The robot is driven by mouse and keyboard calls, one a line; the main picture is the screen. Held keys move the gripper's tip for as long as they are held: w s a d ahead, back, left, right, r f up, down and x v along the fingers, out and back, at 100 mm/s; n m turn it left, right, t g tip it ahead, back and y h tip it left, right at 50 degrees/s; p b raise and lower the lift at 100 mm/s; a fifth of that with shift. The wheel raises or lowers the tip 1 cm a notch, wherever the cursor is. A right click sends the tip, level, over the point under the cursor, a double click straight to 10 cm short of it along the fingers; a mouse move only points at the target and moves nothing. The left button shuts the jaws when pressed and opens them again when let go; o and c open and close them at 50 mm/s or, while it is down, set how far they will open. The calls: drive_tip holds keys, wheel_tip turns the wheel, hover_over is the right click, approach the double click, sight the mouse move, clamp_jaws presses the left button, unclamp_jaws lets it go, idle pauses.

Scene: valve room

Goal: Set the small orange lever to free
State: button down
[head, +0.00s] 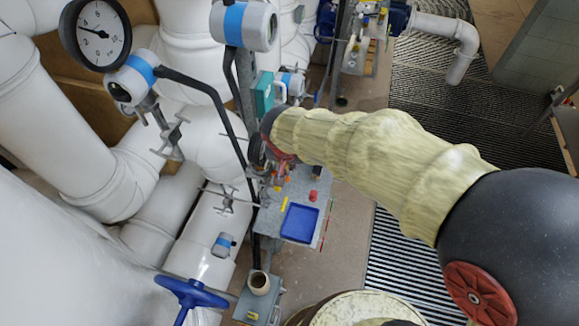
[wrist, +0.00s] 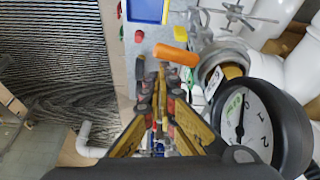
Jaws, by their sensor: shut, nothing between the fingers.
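The small orange lever (wrist: 176,54) shows in the wrist view as a short rounded orange bar lying crosswise, just beyond and to the right of my fingertips. Its right end meets grey metal fittings. My gripper (wrist: 154,78) has its fingertips together with nothing between them. The tips look close to the lever, but I cannot tell whether they touch it. In the head view the gripper is mostly hidden by my arm, above the grey bench. A small orange part (head: 278,184) shows below it there; I cannot tell for certain that it is the lever. No lever marking is readable.
A blue tray (head: 299,222) and a red knob (head: 313,196) are on the grey bench (head: 270,221). In the wrist view a dark-rimmed gauge (wrist: 247,125) stands close to my gripper's right. White pipes (head: 215,215) crowd the left. Striped floor (head: 405,260) lies open at right.

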drive_tip(key=m+b, duration=0.1)
drive_tip(key=s+m+h+b, duration=0.1)
drive_tip(key=m, duration=0.1)
drive_tip(key=shift+s+a+m, duration=0.15)
drive_tip(key=shift+s+m, duration=0.05)
drive_tip(key=shift+m, duration=0.1)
drive_tip(key=shift+s, duration=0.1)
drive_tip(key=shift+s+d+b, duration=0.5)
drive_tip(key=shift+d, duration=0.05)
